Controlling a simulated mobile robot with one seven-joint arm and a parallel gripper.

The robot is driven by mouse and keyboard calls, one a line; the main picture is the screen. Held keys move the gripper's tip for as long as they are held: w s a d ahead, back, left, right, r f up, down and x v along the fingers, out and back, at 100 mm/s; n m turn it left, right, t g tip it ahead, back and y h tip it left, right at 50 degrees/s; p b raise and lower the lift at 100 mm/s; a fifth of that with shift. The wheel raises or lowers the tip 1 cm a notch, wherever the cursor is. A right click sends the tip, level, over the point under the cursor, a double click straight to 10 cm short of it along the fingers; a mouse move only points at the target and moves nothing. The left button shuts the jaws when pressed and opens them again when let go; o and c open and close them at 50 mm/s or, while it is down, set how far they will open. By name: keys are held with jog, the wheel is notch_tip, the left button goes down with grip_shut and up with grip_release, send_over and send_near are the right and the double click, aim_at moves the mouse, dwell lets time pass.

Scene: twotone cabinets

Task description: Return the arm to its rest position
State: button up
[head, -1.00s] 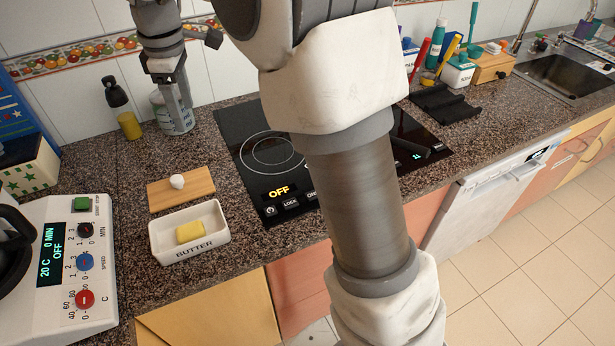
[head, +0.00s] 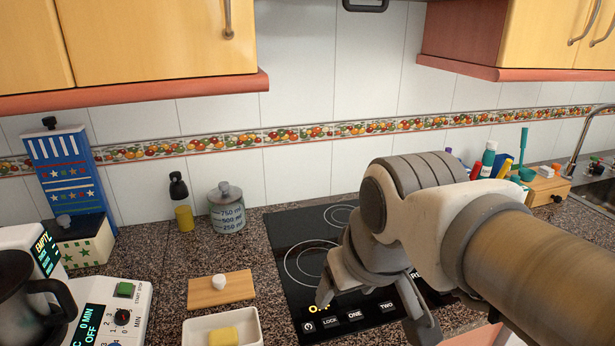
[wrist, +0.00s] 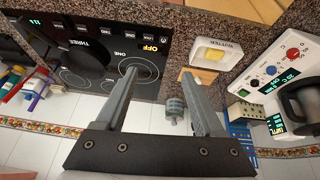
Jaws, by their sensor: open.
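My gripper (head: 374,312) is over the black cooktop in the head view, with its fingers pointing down. In the wrist view my gripper (wrist: 160,74) has its two fingers spread apart with nothing held between them. My arm is folded, reaching in from the lower right of the head view. The grey measuring canister (head: 227,208) stands upright against the tiled wall, left of the cooktop and apart from my gripper. It also shows in the wrist view (wrist: 174,106).
The cooktop (head: 290,235) lies under my gripper. A wooden board with a white knob (head: 222,289) and a butter dish (head: 190,332) lie left of it. A kitchen machine (head: 110,310) stands far left. Bottles (head: 488,160) stand back right. Upper cabinets (head: 150,45) overhang the counter.

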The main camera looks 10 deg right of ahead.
jog(key=shift+s+d+f+m, duration=0.15)
jog(key=shift+s+f+m, duration=0.2)
jog(key=shift+s, duration=0.25)
jog(key=shift+s+d+f+m, duration=0.15)
jog(key=shift+s+f+m, duration=0.1)
jog(key=shift+s+f, duration=0.25)
